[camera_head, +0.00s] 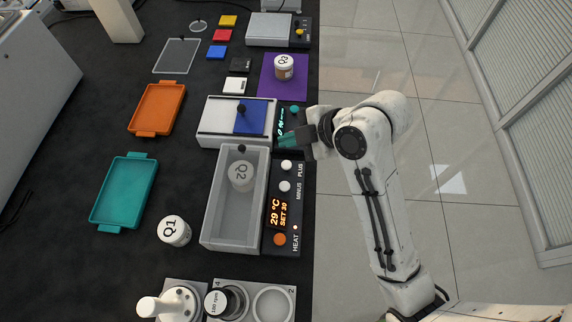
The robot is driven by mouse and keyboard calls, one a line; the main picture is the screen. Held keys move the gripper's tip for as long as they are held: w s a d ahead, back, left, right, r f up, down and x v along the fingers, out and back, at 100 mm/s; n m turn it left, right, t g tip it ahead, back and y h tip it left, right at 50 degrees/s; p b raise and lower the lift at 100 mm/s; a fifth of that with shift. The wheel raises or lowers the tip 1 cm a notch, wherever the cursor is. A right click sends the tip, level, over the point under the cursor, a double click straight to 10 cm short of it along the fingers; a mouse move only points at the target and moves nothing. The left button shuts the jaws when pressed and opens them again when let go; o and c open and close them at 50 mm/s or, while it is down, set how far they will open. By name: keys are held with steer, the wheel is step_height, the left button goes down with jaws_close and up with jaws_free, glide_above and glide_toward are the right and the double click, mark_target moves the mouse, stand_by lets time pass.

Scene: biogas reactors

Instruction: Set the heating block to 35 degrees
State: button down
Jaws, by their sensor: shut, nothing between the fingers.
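The heating block (235,195) is a grey open-topped box with a jar marked Q2 (241,176) inside. Its black panel (270,240) on the right reads 29 °C and SET 30. Two white buttons sit at the panel's upper end, the PLUS button (286,165) and the MINUS button (285,186). An orange HEAT button (279,239) is near the lower end, beside a small light. My gripper (284,142) is shut and empty, just above the PLUS button in the picture. It partly covers the neighbouring device's panel. Its height over the panel is unclear.
A white device with a blue square (250,118) stands just beyond the block. A Q1 jar (174,231) stands to its left. A teal tray (124,190) and an orange tray (157,108) lie further left. Open floor (450,170) is right of the table.

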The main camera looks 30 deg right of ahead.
steer(key=b, duration=0.4)
glide_above(282, 163)
steer(key=s+d, duration=0.1)
steer(key=s, duration=0.1)
step_height(282, 163, down, 5)
steer(key=shift+w+d+r, duration=0.1)
steer(key=shift+f+b, duration=0.85)
steer(key=shift+f, duration=0.35)
steer(key=shift+f, duration=0.15)
stand_by(0.3)
steer(key=shift+f, duration=0.3)
steer(key=shift+f+b, duration=0.6)
steer(key=shift+f, duration=0.3)
stand_by(1.1)
steer(key=shift+r, duration=0.15)
steer(key=shift+r+p, duration=1.25)
steer(key=shift+p, duration=0.15)
